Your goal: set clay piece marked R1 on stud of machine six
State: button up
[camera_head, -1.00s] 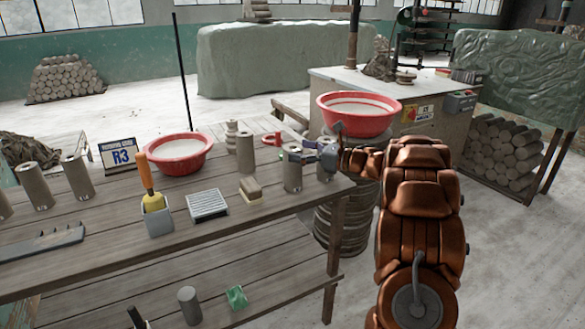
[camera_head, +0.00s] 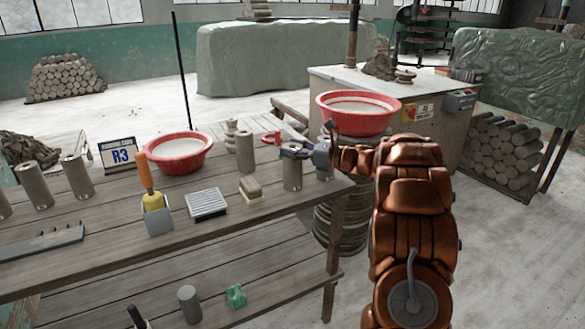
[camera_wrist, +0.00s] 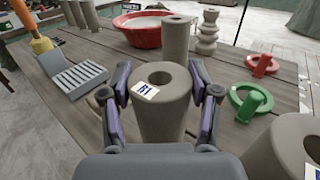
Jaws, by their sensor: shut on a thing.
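A grey-brown hollow clay cylinder (camera_head: 292,176) stands upright near the right end of the wooden table (camera_head: 110,235). In the wrist view this clay cylinder (camera_wrist: 163,112) bears a small white label with a blue mark on its top rim; I cannot read it surely. My gripper (camera_head: 292,153) is shut on its upper part, and in the wrist view my gripper (camera_wrist: 163,95) has a finger on each side. The cylinder appears to be at table height; its base is hidden in the wrist view. I cannot identify machine six or its stud.
Another clay cylinder (camera_head: 245,153) stands behind, and one (camera_wrist: 285,145) is close on the right. Green and red rings lie nearby.

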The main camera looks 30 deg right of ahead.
grip_shut()
jog(key=shift+r, duration=0.15)
